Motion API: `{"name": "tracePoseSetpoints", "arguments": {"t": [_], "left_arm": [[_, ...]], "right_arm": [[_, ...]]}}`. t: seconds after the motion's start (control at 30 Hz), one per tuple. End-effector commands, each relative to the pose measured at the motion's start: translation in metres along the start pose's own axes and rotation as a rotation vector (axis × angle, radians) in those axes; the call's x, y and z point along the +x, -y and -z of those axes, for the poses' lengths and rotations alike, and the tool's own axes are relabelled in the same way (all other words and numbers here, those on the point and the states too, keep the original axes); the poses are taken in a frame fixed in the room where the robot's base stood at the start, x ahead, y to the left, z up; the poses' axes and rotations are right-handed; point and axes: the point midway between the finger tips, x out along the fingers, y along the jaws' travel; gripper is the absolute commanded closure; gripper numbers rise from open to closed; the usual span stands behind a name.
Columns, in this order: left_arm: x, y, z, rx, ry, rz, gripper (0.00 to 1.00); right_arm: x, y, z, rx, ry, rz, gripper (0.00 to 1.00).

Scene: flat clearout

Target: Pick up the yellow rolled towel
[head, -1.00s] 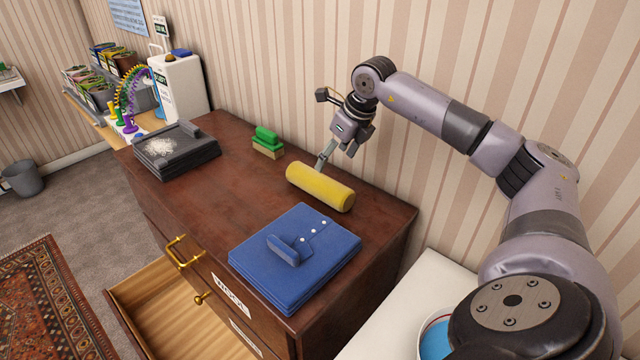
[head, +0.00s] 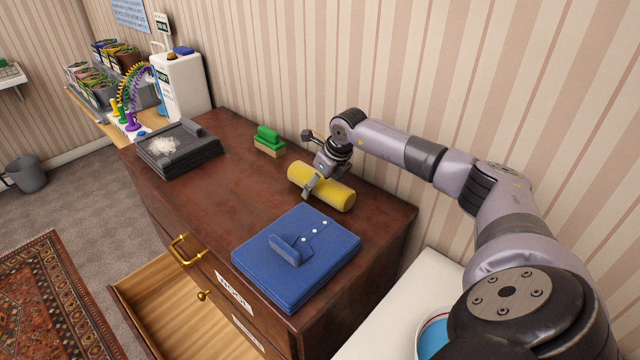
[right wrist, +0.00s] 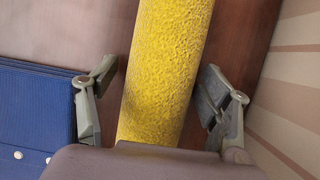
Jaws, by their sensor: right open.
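The yellow rolled towel (head: 333,192) lies on the brown dresser top between the folded blue shirt and the striped wall. My right gripper (head: 314,190) is down over the towel, with one finger showing on its near side. In the right wrist view the towel (right wrist: 168,70) runs between the two open fingers of the right gripper (right wrist: 158,92). There is a gap between each finger and the towel. The far finger is hidden in the head view. My left gripper is not in view.
The folded blue shirt (head: 297,268) lies close in front of the towel. A green and tan brush (head: 268,142) stands behind left. A dark folded stack (head: 180,160) with white powder lies at the far left. A drawer (head: 180,295) stands open below.

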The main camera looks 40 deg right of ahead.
Motion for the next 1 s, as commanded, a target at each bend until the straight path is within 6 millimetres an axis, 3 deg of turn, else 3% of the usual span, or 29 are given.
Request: {"name": "tracePoseSetpoints", "arguments": {"t": [0.17, 1.0], "left_arm": [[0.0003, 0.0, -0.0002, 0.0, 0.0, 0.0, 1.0], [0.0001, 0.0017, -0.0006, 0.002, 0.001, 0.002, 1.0]], "right_arm": [[0.0, 0.0001, 0.0002, 0.0, 0.0, 0.0, 0.29], [-0.0009, 0.0003, -0.0005, 0.0, 0.001, 0.0, 0.84]]}}
